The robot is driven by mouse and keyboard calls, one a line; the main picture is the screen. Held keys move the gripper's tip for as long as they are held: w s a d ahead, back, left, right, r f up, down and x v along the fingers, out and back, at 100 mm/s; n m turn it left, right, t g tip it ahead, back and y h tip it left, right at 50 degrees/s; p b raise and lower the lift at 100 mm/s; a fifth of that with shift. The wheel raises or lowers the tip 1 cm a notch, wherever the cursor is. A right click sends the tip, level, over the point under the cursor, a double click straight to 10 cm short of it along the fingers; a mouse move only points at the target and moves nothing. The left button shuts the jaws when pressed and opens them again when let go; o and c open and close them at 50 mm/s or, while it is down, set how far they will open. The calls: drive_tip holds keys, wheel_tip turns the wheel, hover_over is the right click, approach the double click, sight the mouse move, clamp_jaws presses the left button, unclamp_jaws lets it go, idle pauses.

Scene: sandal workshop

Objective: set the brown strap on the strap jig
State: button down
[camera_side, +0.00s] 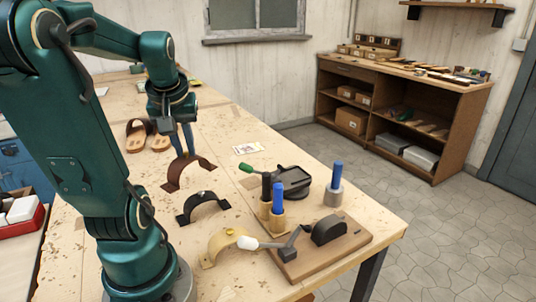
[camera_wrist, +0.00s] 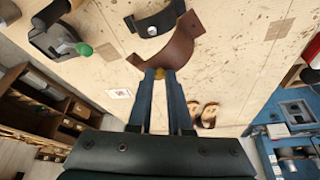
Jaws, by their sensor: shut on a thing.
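The brown strap (camera_side: 178,175) is an arched band on the table, left of the middle in the side view. My gripper (camera_side: 184,152) points down at the top of its arch, with its blue fingers shut on it. In the wrist view the fingertips (camera_wrist: 160,74) meet the strap (camera_wrist: 181,46) at a small gold-coloured piece. I cannot tell whether the strap's ends touch the table. The strap jig (camera_side: 352,243), a wooden board with a black rounded form (camera_side: 328,229) and a white-tipped lever (camera_side: 262,243), stands at the table's front right corner; the form looks bare.
A black strap (camera_side: 203,205) and a tan strap (camera_side: 222,241) lie between the brown strap and the jig. Wooden cups with blue and black handles (camera_side: 278,200), a black tool with a green handle (camera_side: 291,180) and a grey holder (camera_side: 332,197) stand behind the jig. Sandals (camera_side: 140,140) lie farther back.

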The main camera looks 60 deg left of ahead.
drive_tip(key=shift+w+r+m, duration=0.2)
drive_tip(key=shift+r+m, duration=0.15)
drive_tip(key=shift+m, duration=0.05)
drive_tip(key=w+d+r+m+t+h, duration=0.25)
drive_tip(key=w+d+m, duration=0.2)
drive_tip(key=m, duration=0.35)
drive_tip(key=w+d+f+m+h, duration=0.15)
drive_tip(key=w+d, duration=0.25)
drive_tip(key=d, duration=0.6)
drive_tip(key=w+d+f+m, duration=0.1)
drive_tip(key=w+d+m, duration=0.2)
drive_tip(key=d, duration=0.7)
drive_tip(key=a, duration=0.7)
drive_tip(key=shift+r, duration=0.2)
drive_tip(key=shift+t, duration=0.25)
drive_tip(key=shift+r, duration=0.1)
